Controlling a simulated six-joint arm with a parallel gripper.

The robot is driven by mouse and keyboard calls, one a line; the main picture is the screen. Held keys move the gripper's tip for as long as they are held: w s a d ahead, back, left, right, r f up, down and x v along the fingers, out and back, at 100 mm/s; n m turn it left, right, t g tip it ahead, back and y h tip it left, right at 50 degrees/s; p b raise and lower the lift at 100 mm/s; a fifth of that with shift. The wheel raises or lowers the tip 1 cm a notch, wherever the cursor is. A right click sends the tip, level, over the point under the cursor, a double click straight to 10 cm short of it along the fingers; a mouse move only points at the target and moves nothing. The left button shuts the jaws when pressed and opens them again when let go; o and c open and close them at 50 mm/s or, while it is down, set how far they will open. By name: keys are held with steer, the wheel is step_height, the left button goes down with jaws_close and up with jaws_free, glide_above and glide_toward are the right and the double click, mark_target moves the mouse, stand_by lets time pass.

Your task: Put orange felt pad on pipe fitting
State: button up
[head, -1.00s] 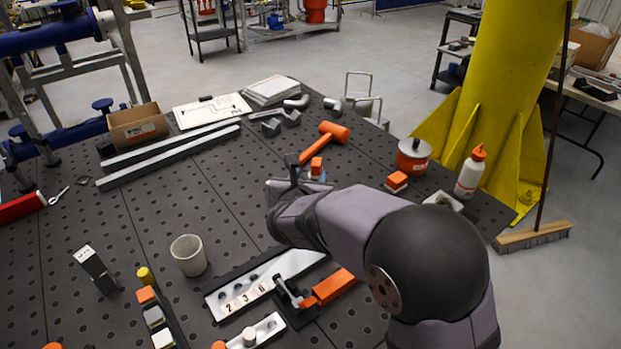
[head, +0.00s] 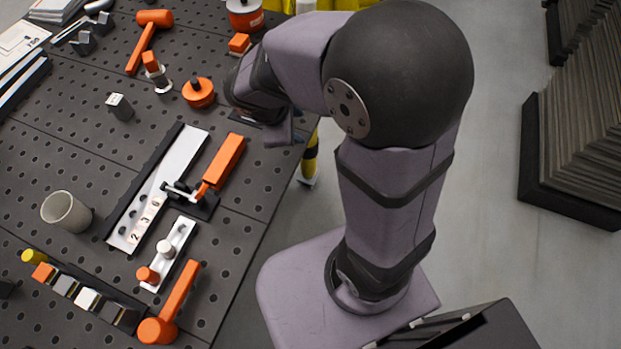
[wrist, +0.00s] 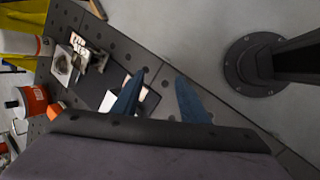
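My gripper (wrist: 161,75) shows two blue fingers spread apart in the wrist view, empty between the tips, near the table edge. In the head view my wrist hangs by the table's right edge and the fingers are mostly hidden. A small orange square piece (head: 150,60) sits atop a pale and grey upright piece near the orange hammer, away from my gripper. Another orange block (head: 42,271) lies in the dark rack at the lower left. Grey angled metal pieces (head: 84,43) lie at the upper left. I cannot tell which of these are the felt pad and the pipe fitting.
An orange mallet (head: 148,38), orange round knob (head: 198,92), labelled metal block (head: 119,105), grey cup (head: 66,212) and orange-handled clamp (head: 221,162) stand on the perforated table. A red can (head: 244,15) stands at the back. Open floor lies right of the table.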

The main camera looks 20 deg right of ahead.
steer(key=s+a+f+m+g+y, duration=0.2)
steer(key=s+f+m+g+y, duration=0.1)
steer(key=s+m, duration=0.9)
steer(key=shift+s+m+y, duration=0.4)
steer(key=shift+m+y, duration=0.2)
steer(key=shift+y, duration=0.2)
steer(key=shift+f, duration=0.1)
